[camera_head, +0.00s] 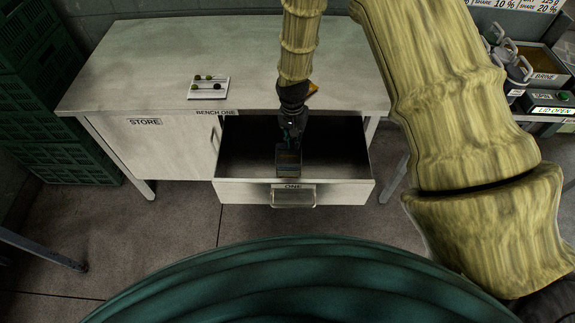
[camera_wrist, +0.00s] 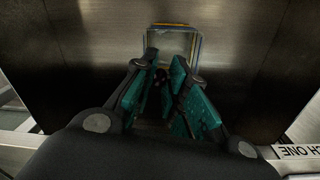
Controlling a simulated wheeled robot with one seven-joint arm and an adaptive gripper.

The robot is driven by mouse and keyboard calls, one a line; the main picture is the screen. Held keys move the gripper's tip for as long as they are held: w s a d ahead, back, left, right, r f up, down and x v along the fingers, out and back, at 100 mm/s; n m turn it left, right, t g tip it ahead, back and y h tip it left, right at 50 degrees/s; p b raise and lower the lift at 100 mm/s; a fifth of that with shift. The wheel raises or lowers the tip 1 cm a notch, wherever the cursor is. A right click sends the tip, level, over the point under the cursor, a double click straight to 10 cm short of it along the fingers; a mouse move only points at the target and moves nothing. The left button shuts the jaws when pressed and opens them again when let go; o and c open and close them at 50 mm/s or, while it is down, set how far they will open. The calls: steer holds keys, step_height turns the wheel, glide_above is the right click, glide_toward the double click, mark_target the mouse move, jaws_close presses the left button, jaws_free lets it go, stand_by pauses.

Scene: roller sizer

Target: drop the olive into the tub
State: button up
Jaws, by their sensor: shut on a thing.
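My gripper (camera_head: 289,146) points down inside the open drawer (camera_head: 345,192) labelled ONE. In the wrist view its teal-padded fingers (camera_wrist: 160,88) are shut on a small dark thing (camera_wrist: 161,75), which looks like the olive and is mostly hidden between the pads. A small square tub (camera_head: 288,171) stands in the drawer just under my gripper. In the wrist view the tub (camera_wrist: 151,38) shows clear walls and a yellow and blue edge beyond the fingertips. I cannot tell whether the fingertips are inside the tub.
A white sizer board (camera_head: 209,94) with several dark round olives lies on the bench top (camera_head: 145,60). The drawer walls surround my gripper. Green crates (camera_head: 55,140) stand at left, and a side table with a BRINE box (camera_head: 543,62) stands at right.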

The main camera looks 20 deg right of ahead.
steer(key=shift+f, duration=0.2)
steer(key=shift+f+b, duration=1.9)
steer(key=shift+f, duration=1)
steer(key=o, duration=0.7)
steer(key=shift+r, duration=0.1)
step_height(320, 180, up, 12)
steer(key=shift+w+a+f, duration=0.1)
steer(key=shift+a, duration=0.05)
